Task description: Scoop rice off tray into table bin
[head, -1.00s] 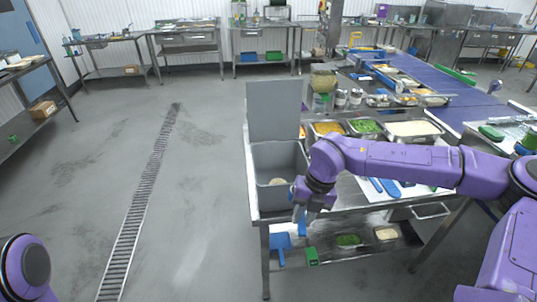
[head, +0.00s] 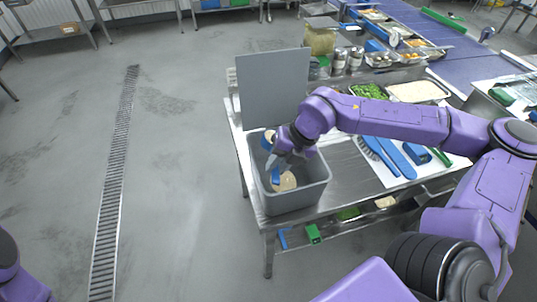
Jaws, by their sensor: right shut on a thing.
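My right gripper (head: 284,158) is over the open grey bin (head: 299,199) at the table's near left corner, reaching down inside its rim. It is shut on a blue scoop (head: 275,176), which shows only in small blue parts beside the fingers; the gripper hides the rest. A pale heap of rice (head: 287,182) lies on the bin's floor. The metal tray of rice (head: 418,91) stands further back on the table, right of a tray of green food. Only a purple part of my left arm shows at the lower left; its gripper is out of view.
The bin's grey lid (head: 272,86) stands upright behind it. A brush and blue tools (head: 396,157) lie on a white board right of the bin. Jars (head: 340,62) stand at the back. A green box (head: 313,233) is on the lower shelf. The left floor is clear.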

